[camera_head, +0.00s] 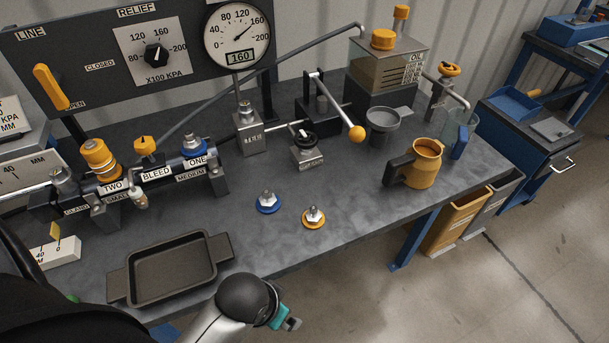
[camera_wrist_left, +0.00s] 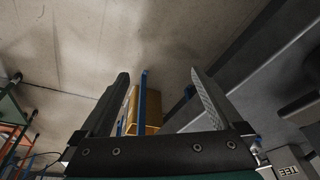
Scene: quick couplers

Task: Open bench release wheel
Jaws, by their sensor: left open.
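A small dark hand wheel (camera_head: 304,138) sits on a metal valve block (camera_head: 307,157) at the middle of the bench. It looks like the bench release wheel, but the block's label is too small to read. My left gripper (camera_head: 291,323) is low in front of the bench's front edge in the head view, well apart from the wheel. Its two fingers (camera_wrist_left: 160,98) are spread wide with nothing between them in the left wrist view. The wheel is not in the left wrist view. My right gripper is not in view.
A dark tray (camera_head: 172,268) lies at the front left. Blue and yellow couplers (camera_head: 268,202) (camera_head: 314,217) stand mid-bench. A yellow-knobbed pump lever (camera_head: 340,117) reaches out right of the wheel. An orange jug (camera_head: 425,165) stands farther right. The pressure gauge (camera_head: 237,37) reads 160.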

